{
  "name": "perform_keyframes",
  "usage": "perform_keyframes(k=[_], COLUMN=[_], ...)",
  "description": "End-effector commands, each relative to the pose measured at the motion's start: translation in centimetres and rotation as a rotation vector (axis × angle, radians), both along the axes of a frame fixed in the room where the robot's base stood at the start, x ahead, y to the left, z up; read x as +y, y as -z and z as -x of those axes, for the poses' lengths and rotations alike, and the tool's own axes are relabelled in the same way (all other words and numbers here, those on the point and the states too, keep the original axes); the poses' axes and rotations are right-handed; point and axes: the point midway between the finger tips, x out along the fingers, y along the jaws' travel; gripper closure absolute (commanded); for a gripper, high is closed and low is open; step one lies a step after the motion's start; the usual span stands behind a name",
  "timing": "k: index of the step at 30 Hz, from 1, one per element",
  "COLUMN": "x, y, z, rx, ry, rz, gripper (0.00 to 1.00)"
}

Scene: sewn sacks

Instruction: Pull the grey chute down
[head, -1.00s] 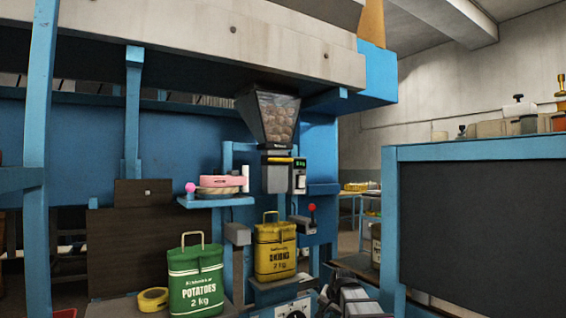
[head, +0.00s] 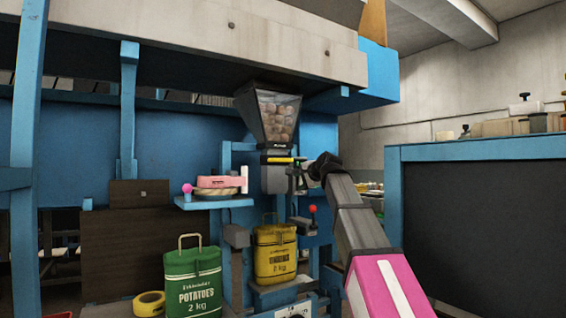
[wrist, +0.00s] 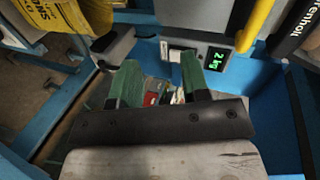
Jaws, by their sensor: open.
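The grey chute (head: 272,180) is a box below the clear hopper, with a yellow bar (head: 279,159) across its front. In the wrist view the yellow bar (wrist: 258,24) shows at the upper right, beside a grey body (wrist: 218,22). My gripper (head: 297,176) is raised just right of the chute. Its green fingers (wrist: 160,82) are apart with nothing held between them. The yellow bar is outside the fingers. My gripper partly hides the chute's right side and the weight display in the head view.
The hopper (head: 277,118) holds round brown produce. A yellow onion sack (head: 275,255) stands below the chute, and a green potato sack (head: 193,283) at left. A lever with a red knob (head: 312,209) is below my gripper. A lit display (wrist: 216,58) is near the fingers.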

Motion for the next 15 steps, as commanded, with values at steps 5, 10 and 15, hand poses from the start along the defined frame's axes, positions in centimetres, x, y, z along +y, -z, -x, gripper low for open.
perform_keyframes(k=[5, 10, 15], x=[1.0, 1.4, 2.0], y=[-7.2, -9.9, -10.0], z=[1.2, 2.0, 1.2], rx=[-0.040, -0.053, -0.053], ry=[0.000, -0.001, -0.003], rz=[-0.109, -0.157, -0.163], gripper=[0.58, 0.58, 0.58])
